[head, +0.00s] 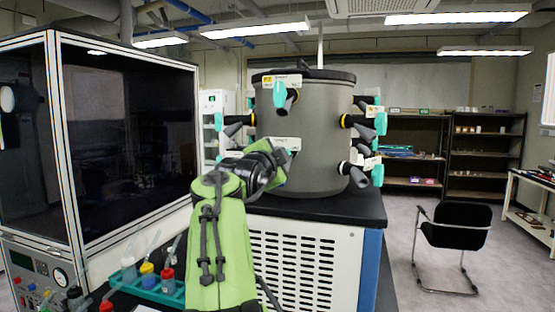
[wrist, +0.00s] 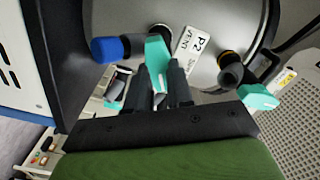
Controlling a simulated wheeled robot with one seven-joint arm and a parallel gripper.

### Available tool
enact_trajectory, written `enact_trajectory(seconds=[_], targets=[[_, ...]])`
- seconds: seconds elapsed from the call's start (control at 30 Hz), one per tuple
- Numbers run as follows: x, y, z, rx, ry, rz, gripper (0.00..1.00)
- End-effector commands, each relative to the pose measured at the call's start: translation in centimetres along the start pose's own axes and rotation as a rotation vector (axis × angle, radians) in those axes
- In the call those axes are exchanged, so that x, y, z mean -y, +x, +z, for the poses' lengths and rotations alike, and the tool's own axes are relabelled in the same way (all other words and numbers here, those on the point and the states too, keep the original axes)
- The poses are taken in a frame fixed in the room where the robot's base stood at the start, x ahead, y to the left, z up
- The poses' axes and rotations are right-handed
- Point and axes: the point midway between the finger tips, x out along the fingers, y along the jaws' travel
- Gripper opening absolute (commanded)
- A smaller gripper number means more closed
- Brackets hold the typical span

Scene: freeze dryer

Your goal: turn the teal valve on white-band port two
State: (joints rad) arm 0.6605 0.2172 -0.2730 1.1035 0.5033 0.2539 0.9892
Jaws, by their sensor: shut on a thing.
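The teal valve (wrist: 156,52) sits on a port beside a white label (wrist: 188,48) reading P2 VENT on the grey drum. My gripper (wrist: 161,72) is shut on this valve, with one dark finger on each side of it. A blue-capped piece (wrist: 110,48) juts out to the left of the valve in the wrist view. In the head view my gripper (head: 274,160) is low on the drum's front, below a white label (head: 287,143). My arm hides most of the valve there. The port's band is not clear in either view.
The drum (head: 330,130) carries several other ports with teal valves. One yellow-banded port (wrist: 230,72) with a teal handle (wrist: 258,97) is close right of my gripper. A glass-fronted cabinet (head: 130,140) stands left; a bottle rack (head: 150,284) is below. Open floor lies right, near a chair (head: 455,235).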

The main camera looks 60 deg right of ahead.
Motion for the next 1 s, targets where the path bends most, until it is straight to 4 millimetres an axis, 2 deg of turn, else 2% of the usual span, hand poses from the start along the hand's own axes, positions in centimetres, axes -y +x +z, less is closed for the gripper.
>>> enact_trajectory(seconds=[0.27,0.3,0.47,0.77,0.87,1.0], targets=[[-0.1,0.0,0.0,0.001,0.003,0.003,0.0],[-0.1,0.0,0.0,0.001,0.003,0.003,0.23],[-0.1,0.0,0.0,0.001,0.002,0.002,0.47],[0.0,-0.3,0.1,0.001,0.002,0.0,0.47],[0.0,-1.7,0.2,0.003,0.004,-0.003,0.47],[-0.1,-5.5,0.3,0.009,0.007,-0.006,0.47]])
